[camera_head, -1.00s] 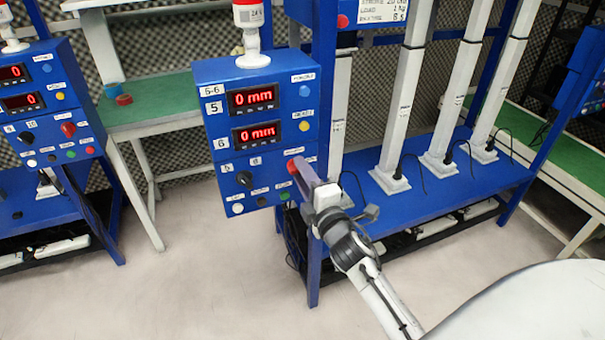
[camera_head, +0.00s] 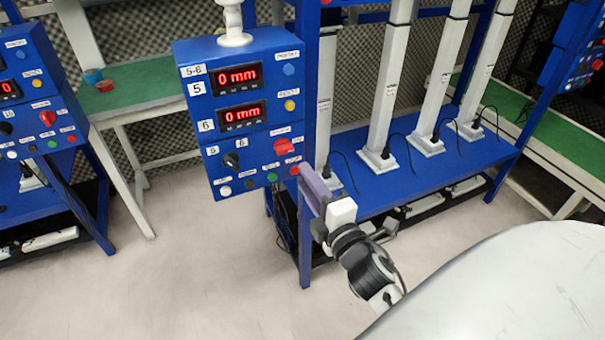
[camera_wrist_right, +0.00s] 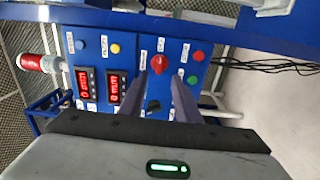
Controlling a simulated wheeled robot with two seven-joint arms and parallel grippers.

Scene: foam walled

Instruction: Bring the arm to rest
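My right gripper (camera_head: 306,180) is at the lower right corner of a blue control box (camera_head: 219,150) in the head view, its purple fingers pointing up toward the box. In the right wrist view the two fingers of my right gripper (camera_wrist_right: 160,78) stand apart, with nothing held between them. A red rotary knob (camera_wrist_right: 159,63) shows beyond the gap between the fingertips. In the head view this red knob (camera_head: 284,147) is uncovered, just above the fingertips. Whether the fingers touch the box I cannot tell. My left gripper is in neither current view.
The box's two displays (camera_head: 236,77) read 0 mm. A blue rack post (camera_head: 305,235) stands close beside my right gripper. White columns (camera_head: 388,85) stand on the blue shelf (camera_head: 440,175) to the right. Open floor (camera_head: 180,270) lies at lower left.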

